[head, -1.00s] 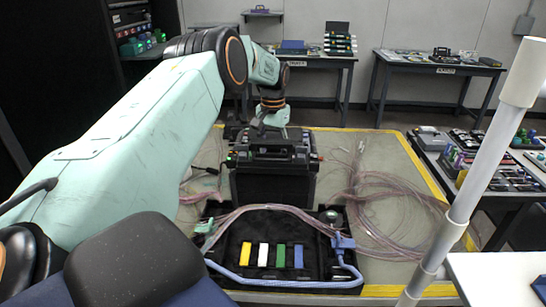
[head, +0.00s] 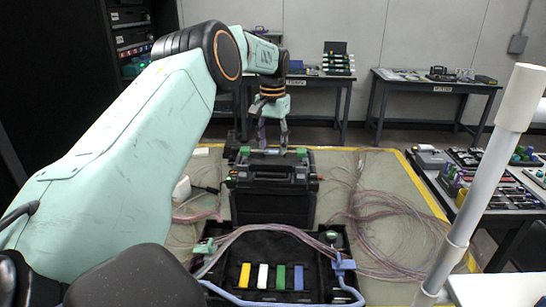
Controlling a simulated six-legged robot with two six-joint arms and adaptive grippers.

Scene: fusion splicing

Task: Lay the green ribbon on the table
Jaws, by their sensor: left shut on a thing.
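My left gripper (head: 273,136) points down above the back of the black case (head: 272,192). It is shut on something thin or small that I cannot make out. No green ribbon can be clearly picked out. A green block (head: 280,277) stands in the black tray (head: 322,284) in front of the case, in a row with a yellow (head: 245,276), a white (head: 263,276) and a blue block (head: 298,277). My right gripper is not in view.
Pinkish cable bundles (head: 385,225) lie loose on the table (head: 345,172) right and left of the case. A cable arches over the tray between a green clamp (head: 203,247) and a blue clamp (head: 341,264). A white pole (head: 488,180) rises at the right.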

